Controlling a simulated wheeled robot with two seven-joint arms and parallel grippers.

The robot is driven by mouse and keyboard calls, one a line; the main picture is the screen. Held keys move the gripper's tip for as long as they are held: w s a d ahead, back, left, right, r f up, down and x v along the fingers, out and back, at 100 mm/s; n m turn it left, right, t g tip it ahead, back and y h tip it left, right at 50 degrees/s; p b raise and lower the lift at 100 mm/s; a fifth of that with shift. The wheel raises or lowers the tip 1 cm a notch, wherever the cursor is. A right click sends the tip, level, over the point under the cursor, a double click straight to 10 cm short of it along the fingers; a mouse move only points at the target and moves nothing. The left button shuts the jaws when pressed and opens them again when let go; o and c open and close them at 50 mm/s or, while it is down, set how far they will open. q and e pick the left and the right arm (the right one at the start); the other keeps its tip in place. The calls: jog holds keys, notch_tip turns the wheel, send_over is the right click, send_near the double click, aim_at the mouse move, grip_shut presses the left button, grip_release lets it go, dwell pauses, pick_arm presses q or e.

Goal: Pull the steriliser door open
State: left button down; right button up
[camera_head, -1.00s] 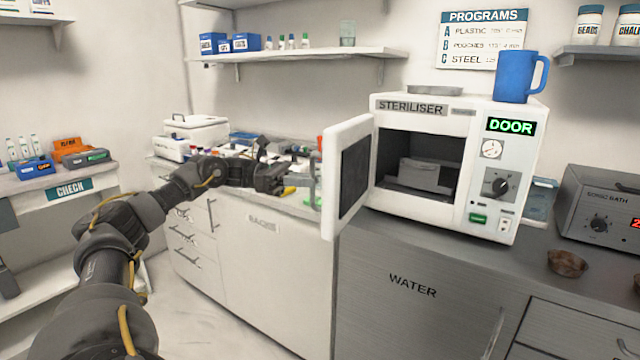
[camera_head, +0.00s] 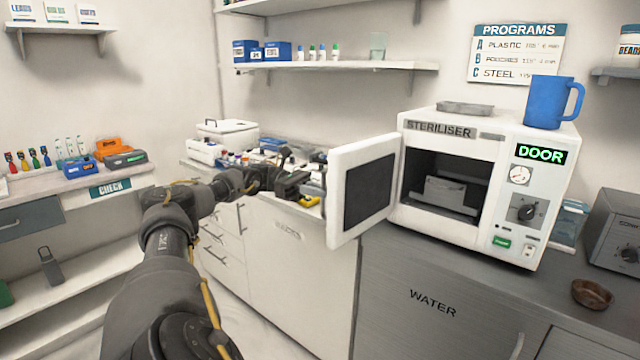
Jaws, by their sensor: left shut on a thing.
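The steriliser (camera_head: 455,127) is a white box on the grey counter at right, with a green lit DOOR display (camera_head: 541,154). Its door (camera_head: 336,200) stands wide open, swung out to the left, with its dark inner panel facing me. The chamber is open to view, with a grey tray or box (camera_head: 452,192) inside. My left gripper (camera_head: 308,186) is at the outer side of the door, shut on what seems to be the door handle. The door hides the handle and the fingertips. My right gripper is not in view.
A blue mug (camera_head: 546,102) and a flat grey tray (camera_head: 465,107) sit on the steriliser. A brown bowl (camera_head: 591,294) and a grey device (camera_head: 616,232) stand to its right. White containers (camera_head: 228,133) and small items crowd the counter behind my left arm.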

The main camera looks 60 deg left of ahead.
pick_arm(q)
jog(key=shift+w+f, duration=0.2)
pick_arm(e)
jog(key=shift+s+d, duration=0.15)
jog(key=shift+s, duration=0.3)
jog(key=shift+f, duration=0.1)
pick_arm(q)
jog(key=c, duration=1.8)
grip_release()
jog(key=shift+w, duration=0.1)
jog(key=o, duration=0.3)
jog(key=shift+w+f, duration=0.35)
jog(key=shift+w, duration=0.15)
jog(key=shift+v, duration=4.05)
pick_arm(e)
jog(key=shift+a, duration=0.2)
pick_arm(q)
jog(key=shift+s+d+r, duration=0.1)
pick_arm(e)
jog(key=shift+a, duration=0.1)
